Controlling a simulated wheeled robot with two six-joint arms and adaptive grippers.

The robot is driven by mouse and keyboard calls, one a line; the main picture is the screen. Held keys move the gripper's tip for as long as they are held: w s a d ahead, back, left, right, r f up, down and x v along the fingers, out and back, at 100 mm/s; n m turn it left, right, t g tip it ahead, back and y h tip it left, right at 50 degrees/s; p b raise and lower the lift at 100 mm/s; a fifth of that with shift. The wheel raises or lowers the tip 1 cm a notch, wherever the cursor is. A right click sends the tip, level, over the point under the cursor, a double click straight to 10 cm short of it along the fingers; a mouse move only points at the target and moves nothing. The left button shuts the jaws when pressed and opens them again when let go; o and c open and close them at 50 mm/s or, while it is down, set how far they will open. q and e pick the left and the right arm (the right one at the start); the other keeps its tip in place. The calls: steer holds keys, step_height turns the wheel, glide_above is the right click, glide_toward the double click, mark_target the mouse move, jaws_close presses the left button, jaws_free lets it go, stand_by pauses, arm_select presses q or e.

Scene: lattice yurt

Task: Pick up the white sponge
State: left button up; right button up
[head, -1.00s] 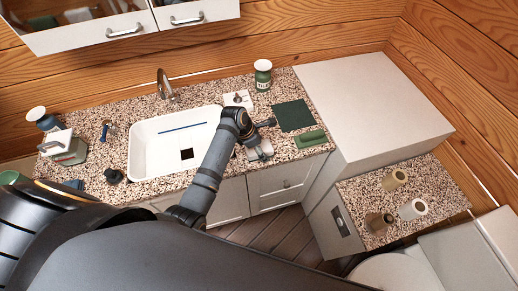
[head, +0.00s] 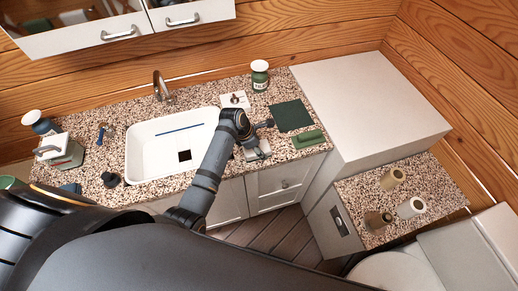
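My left arm reaches over the counter right of the sink. Its gripper (head: 259,147) points down near the front edge of the counter. A small pale block (head: 256,154), which may be the white sponge, shows in part at the fingertips. The wrist and fingers hide much of it, and I cannot tell whether the fingers touch it or are shut on it. A flat white square (head: 234,99) with a small metallic item on it lies behind the wrist. My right gripper is not in view.
A green sponge-like block (head: 308,139) and a dark green cloth (head: 291,116) lie just right of the gripper. A green jar (head: 260,74) stands at the back. The white sink (head: 143,150) is on the left. A tall white cabinet (head: 370,100) rises on the right.

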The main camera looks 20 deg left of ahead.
mark_target(262, 146)
arm_select(q)
step_height(262, 146, up, 3)
steer(key=s+r, duration=0.3)
steer(key=r, duration=0.1)
steer(key=shift+s+a+b, duration=0.25)
steer(key=shift+s+b, duration=0.05)
steer(key=shift+s, duration=0.05)
steer(key=s+a+r+b, duration=0.1)
steer(key=s+r, duration=0.4)
steer(key=s, duration=0.5)
steer(key=shift+s+r, duration=0.15)
steer(key=shift+r, duration=0.15)
